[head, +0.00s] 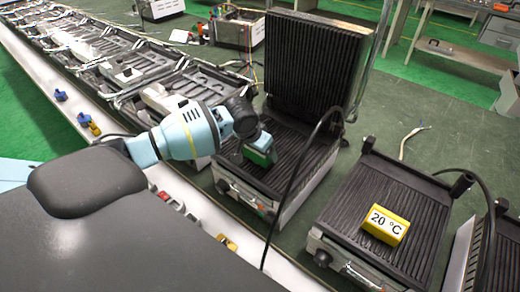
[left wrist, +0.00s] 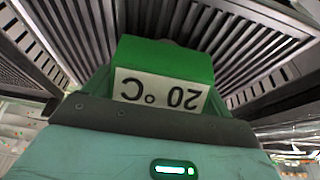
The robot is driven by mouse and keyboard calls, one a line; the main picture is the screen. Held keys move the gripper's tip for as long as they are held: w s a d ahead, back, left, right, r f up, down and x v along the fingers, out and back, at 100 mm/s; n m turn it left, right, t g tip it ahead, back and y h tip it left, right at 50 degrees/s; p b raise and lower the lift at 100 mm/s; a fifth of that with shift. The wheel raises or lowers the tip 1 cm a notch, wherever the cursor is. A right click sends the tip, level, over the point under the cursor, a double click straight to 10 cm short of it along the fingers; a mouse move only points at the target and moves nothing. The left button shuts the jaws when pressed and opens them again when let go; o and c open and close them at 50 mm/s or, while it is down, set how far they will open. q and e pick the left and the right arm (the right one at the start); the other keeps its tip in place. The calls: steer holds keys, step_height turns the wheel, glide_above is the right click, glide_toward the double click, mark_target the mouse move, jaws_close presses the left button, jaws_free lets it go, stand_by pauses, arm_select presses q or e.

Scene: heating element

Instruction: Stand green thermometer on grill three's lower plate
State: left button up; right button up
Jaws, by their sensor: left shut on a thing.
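The green thermometer (head: 259,157) is a small green block at the end of my left arm, over the ribbed lower plate (head: 290,176) of the open grill in the middle of the head view. My left gripper (head: 257,146) is shut on it. In the left wrist view the thermometer (left wrist: 165,62) shows a white "20 °C" label upside down, with ribbed plates behind it. I cannot tell whether its underside touches the lower plate. The open grill's upper plate (head: 312,62) stands upright behind. My right gripper is not in view.
A yellow thermometer (head: 386,224) marked "20 °C" sits on the grill to the right. A black cable (head: 294,172) arcs in front of the open grill. A conveyor with several grill parts (head: 130,72) runs along the left.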

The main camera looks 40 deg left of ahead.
arm_select(q)
steer(key=shift+f, duration=0.15)
steer(key=o, duration=0.9)
steer(key=shift+o, duration=0.2)
steer(key=p+v, duration=0.2)
steer(key=v, duration=1)
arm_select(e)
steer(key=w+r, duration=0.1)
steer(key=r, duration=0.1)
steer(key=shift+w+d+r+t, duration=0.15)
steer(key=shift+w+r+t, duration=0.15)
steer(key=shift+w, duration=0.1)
